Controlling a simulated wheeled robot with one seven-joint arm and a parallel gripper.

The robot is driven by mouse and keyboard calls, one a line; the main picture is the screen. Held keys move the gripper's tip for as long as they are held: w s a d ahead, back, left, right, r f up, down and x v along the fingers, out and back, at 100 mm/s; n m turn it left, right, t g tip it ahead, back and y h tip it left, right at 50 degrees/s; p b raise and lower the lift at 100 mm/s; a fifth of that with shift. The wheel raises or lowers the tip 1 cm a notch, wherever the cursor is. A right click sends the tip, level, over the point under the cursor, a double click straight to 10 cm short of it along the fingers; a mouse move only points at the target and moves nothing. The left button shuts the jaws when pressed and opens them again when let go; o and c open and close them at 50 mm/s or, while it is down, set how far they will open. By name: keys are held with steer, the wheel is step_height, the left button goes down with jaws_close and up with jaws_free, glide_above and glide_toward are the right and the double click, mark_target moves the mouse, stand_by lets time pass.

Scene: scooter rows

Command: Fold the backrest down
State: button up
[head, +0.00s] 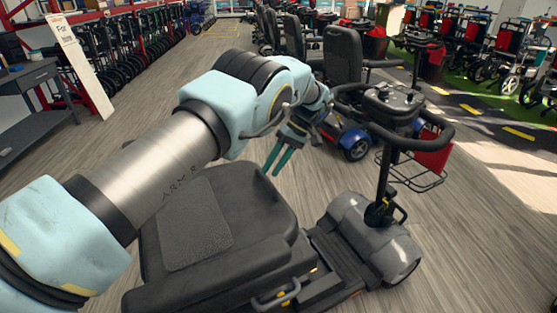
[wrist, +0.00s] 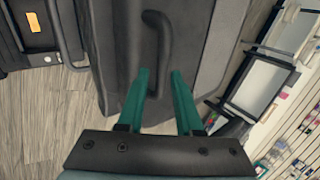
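A dark grey mobility scooter stands low in the head view. Its broad padded seat part (head: 245,205) carries a textured panel (head: 195,240); I cannot tell cleanly where backrest and cushion meet, and my arm covers its left side. My gripper (head: 276,160) is above the far edge of this part, fingers pointing down toward it. In the wrist view my two teal fingers (wrist: 162,95) are apart. A dark padded panel (wrist: 205,35) fills the middle there, with a curved dark handle (wrist: 160,45) between the fingers. No grip on it shows; contact is unclear.
The scooter's tiller (head: 384,165) and its grey front cover (head: 365,235) stand to the right. A blue scooter (head: 348,137) with a tall seat (head: 342,55) is close behind my gripper. A desk (head: 38,85) stands far left. Wooden floor between is clear.

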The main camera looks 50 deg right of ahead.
steer(key=shift+b+v, duration=0.5)
steer(key=shift+v, duration=2.25)
